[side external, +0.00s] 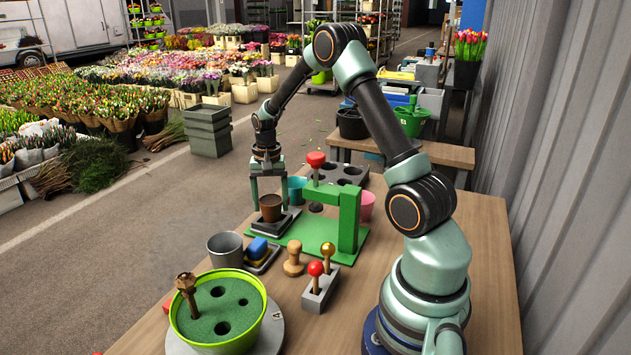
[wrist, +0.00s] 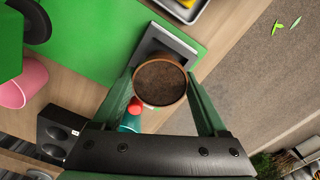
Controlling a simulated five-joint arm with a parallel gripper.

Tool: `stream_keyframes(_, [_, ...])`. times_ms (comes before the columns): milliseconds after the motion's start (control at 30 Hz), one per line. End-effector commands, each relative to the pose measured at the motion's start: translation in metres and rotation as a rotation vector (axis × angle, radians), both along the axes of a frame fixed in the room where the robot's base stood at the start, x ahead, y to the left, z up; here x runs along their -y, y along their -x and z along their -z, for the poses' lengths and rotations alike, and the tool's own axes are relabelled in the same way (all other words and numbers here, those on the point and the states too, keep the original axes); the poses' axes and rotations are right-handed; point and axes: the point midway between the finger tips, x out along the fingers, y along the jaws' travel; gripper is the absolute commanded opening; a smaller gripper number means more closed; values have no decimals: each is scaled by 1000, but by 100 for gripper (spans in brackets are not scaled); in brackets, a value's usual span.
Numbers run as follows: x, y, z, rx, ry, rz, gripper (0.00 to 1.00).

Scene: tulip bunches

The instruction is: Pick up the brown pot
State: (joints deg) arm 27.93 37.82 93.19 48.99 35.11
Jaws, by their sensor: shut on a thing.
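The brown pot (side external: 271,208), filled with dark soil, is upright between the two fingers of my gripper (side external: 269,200). In the wrist view the pot (wrist: 160,83) shows from above, with a finger of my gripper (wrist: 162,88) along each side. My gripper is shut on the pot. Below the pot is a dark square pad (side external: 287,221), which shows partly behind it in the wrist view (wrist: 166,44). I cannot tell whether the pot's base touches the pad.
A green press stand (side external: 348,220) with a red knob (side external: 316,159) stands close on the right. A teal cup (side external: 296,190) stands behind.

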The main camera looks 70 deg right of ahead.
Motion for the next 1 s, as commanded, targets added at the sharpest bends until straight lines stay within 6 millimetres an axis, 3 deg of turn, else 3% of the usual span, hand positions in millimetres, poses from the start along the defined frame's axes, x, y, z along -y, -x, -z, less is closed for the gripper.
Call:
stream_keyframes(600, [0,-1,-150,6,3,0,16])
stream_keyframes(867, [-3,0,-179,2,1,-12,16])
stream_keyframes(1000, [-28,0,-180,0,0,-116,16])
